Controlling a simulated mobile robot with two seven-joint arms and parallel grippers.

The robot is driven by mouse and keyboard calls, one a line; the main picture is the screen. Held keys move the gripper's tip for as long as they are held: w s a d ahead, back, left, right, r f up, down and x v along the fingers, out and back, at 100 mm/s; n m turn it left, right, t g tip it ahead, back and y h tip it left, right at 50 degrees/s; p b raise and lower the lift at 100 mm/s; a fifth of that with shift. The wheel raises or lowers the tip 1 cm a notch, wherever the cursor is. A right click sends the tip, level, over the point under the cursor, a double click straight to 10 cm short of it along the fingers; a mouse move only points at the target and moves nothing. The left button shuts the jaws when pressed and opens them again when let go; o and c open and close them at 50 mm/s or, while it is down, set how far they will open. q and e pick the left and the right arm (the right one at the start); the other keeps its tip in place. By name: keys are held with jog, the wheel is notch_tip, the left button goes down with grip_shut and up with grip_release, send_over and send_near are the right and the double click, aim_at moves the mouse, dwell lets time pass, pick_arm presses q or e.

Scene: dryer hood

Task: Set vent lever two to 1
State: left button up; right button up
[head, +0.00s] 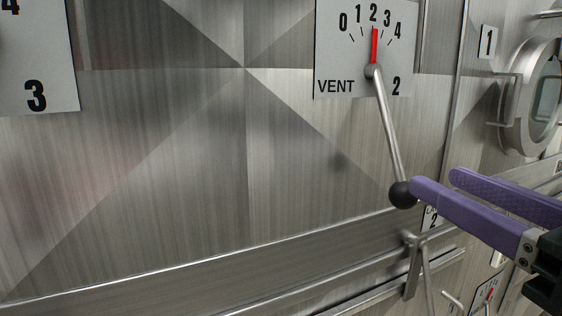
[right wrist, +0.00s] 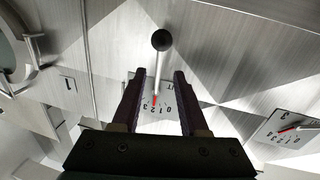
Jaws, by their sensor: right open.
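The vent 2 lever (head: 389,137) is a thin metal rod with a black ball knob (head: 402,194). It hangs down, slanting slightly right, from a pivot on the white VENT 2 plate (head: 338,75). The plate's red pointer (head: 374,46) stands at 2. My right gripper (head: 432,181) is open, with purple fingers, at the right of the knob; its nearer fingertip overlaps the knob's edge, and I cannot tell whether they touch. In the right wrist view, the knob (right wrist: 161,40) lies beyond the open fingertips (right wrist: 160,74), roughly centred between them. My left gripper is not in view.
Another numbered plate (head: 40,60) is at the upper left. A round glazed door (head: 543,95) and a plate marked 1 (head: 488,41) are at the right. A metal handle (head: 415,262) projects below the knob. The panel left of the lever is bare.

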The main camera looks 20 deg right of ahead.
aim_at(401, 164)
jog(key=w+p, duration=0.1)
jog(key=w, duration=0.1)
jog(key=w+p, duration=0.1)
jog(key=w, duration=0.2)
jog(key=w+d+p, duration=0.1)
jog(key=w, duration=0.1)
jog(key=shift+w+r, duration=0.1)
jog(key=shift+w, duration=0.55)
jog(key=c, duration=0.6)
grip_shut()
